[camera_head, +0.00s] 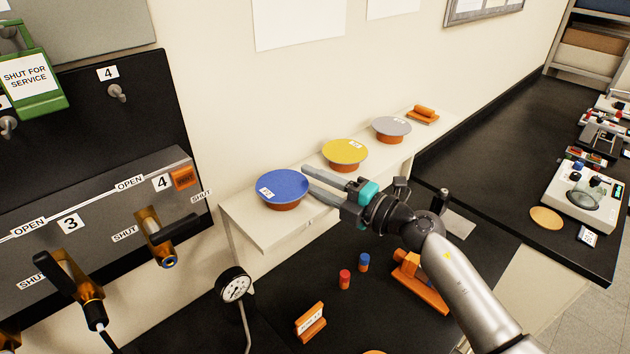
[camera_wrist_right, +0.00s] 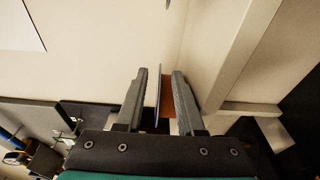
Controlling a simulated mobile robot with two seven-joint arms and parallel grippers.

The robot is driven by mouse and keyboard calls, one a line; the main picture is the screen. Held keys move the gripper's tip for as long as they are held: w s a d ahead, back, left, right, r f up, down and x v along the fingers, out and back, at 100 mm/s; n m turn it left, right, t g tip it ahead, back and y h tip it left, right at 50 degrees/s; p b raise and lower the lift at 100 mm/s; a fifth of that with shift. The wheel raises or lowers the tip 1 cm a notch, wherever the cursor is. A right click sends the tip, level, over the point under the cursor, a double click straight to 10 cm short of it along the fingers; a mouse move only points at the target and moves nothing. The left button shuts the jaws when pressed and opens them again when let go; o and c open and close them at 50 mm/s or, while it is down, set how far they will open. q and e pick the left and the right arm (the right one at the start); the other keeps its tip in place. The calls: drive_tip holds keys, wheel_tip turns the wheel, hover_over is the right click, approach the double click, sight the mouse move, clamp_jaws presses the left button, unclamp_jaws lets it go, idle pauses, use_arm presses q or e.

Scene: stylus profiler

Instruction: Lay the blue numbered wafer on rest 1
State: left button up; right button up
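The blue wafer (camera_head: 283,186) with a small white number label lies flat on an orange-brown pedestal at the near end of the white shelf. Its number is too small to read surely. My right gripper (camera_head: 309,182) is at the wafer's right edge. In the right wrist view its two fingers (camera_wrist_right: 159,92) stand apart, with the wafer's thin edge (camera_wrist_right: 158,95) and the orange pedestal (camera_wrist_right: 168,96) showing between them. Gaps show beside the wafer, so the fingers look open. No marking that reads as rest 1 is legible. My left gripper is not in view.
A yellow wafer (camera_head: 345,152) and a grey wafer (camera_head: 392,127) sit on pedestals farther along the shelf (camera_head: 262,235). Below are red (camera_head: 345,279) and blue (camera_head: 364,262) small cylinders, an orange sign (camera_head: 311,322) and a gauge (camera_head: 234,285). A valve panel stands left.

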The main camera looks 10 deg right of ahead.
drive_tip(key=shift+c, duration=0.4)
drive_tip(key=shift+s+d, duration=0.45)
drive_tip(key=shift+d, duration=0.05)
drive_tip(key=p+v, duration=0.1)
drive_tip(key=v, duration=0.4)
drive_tip(key=shift+s+d, duration=0.25)
drive_tip(key=b+v, duration=0.4)
drive_tip(key=v, duration=1.1)
